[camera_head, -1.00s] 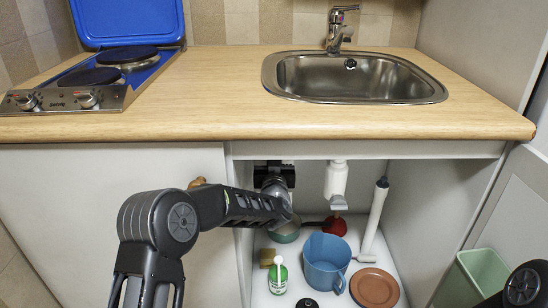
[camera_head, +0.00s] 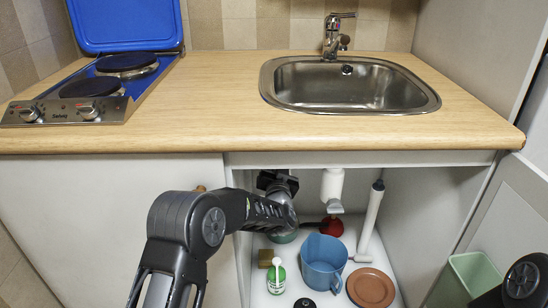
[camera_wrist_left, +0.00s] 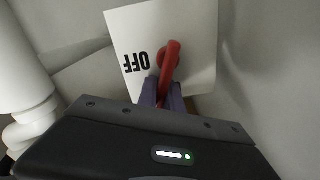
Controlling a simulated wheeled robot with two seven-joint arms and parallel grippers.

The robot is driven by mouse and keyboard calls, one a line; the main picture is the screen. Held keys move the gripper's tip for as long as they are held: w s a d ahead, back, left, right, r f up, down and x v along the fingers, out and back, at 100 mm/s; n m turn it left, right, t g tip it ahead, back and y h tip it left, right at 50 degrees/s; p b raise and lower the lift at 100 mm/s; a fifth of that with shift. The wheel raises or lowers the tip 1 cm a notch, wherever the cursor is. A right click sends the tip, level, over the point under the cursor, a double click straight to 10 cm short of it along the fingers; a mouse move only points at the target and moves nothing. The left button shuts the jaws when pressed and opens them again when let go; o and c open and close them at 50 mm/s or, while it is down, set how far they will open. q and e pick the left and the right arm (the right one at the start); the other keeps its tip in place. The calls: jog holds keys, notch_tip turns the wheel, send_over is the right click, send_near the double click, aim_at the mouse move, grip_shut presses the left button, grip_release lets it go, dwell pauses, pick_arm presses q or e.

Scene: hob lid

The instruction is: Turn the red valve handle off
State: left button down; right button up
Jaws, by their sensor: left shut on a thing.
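The red valve handle (camera_wrist_left: 169,58) shows in the left wrist view, in front of a white plate (camera_wrist_left: 193,28) with the word OFF upside down to the handle's left. My left gripper (camera_wrist_left: 163,94) is shut on the lower end of the handle, one finger on each side. In the head view my left arm reaches into the open cabinet under the sink, with its wrist (camera_head: 278,188) near the left inner wall. The valve handle cannot be made out there. My right gripper is out of view.
The cabinet floor holds a blue mug (camera_head: 323,262), a brown plate (camera_head: 371,288), a green-and-white bottle (camera_head: 276,278) and a red plunger-like thing (camera_head: 332,227). A white drain pipe (camera_head: 332,185) hangs beside my wrist. The worktop (camera_head: 230,110) edge is above my arm.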

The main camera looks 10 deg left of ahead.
pick_arm(q)
jog(key=shift+w+d+f+m+p, duration=0.1)
jog(key=shift+d+f+m+p, duration=0.4)
jog(key=shift+m, duration=1.65)
jog(key=shift+w+d+f+m+p, duration=0.1)
jog(key=shift+d+f+m+p, duration=0.4)
jog(key=shift+m, duration=1.6)
jog(key=shift+w+d+f+m+p, duration=0.15)
jog(key=shift+f+m+p, duration=0.55)
jog(key=shift+m, duration=1.45)
jog(key=c, duration=1.5)
grip_release()
jog(key=shift+s, duration=0.1)
jog(key=p+v, duration=0.1)
jog(key=v, duration=0.6)
jog(key=shift+s+p, duration=0.35)
jog(key=shift+p, duration=0.05)
